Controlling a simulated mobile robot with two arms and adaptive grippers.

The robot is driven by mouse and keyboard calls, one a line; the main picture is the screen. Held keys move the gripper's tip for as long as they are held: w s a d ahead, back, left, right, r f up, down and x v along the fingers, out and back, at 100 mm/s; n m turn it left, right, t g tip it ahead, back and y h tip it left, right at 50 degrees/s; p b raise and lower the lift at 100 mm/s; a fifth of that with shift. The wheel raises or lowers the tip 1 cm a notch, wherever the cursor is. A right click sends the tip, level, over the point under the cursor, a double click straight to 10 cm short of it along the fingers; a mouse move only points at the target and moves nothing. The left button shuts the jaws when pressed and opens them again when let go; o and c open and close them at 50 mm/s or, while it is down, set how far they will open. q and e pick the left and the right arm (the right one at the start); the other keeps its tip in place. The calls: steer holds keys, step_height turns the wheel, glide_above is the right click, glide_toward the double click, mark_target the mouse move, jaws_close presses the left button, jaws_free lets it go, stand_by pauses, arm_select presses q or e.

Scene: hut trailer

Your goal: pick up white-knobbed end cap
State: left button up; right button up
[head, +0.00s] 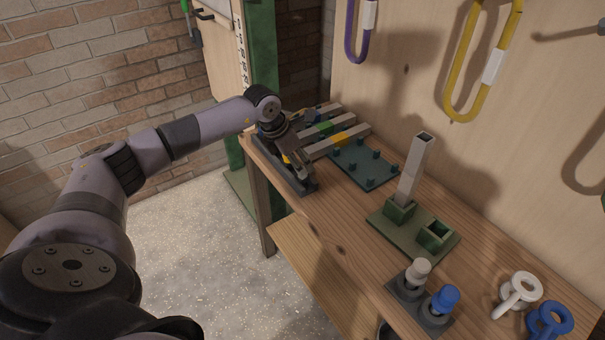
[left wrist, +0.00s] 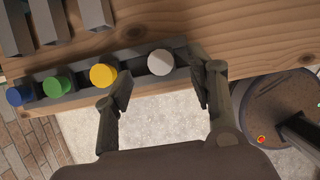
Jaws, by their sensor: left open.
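The white-knobbed end cap (left wrist: 161,62) sits in a long dark rack (left wrist: 137,67) at the bench edge. In the left wrist view it is at the right end of a row with yellow (left wrist: 103,75), green (left wrist: 56,85) and blue (left wrist: 19,95) knobs. My left gripper (left wrist: 164,82) is open, with one finger on each side of the white knob. I cannot tell whether the fingers touch it. In the head view my left gripper (head: 299,162) is over the rack (head: 310,186) and hides most of the caps. My right gripper is in neither view.
Grey bars (head: 338,140) with coloured bands lie behind the rack, near a dark pegboard (head: 362,164). A green base (head: 412,236) holds an upright grey post (head: 415,168). White (head: 517,291) and blue (head: 549,320) ringed parts lie front right. Bare wood shows between rack and green base.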

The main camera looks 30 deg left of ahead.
arm_select(q)
steer(key=p+x, duration=0.1)
steer(key=x, duration=0.4)
steer(key=shift+c, duration=0.4)
steer(key=shift+r, duration=0.1)
steer(key=c, duration=0.9)
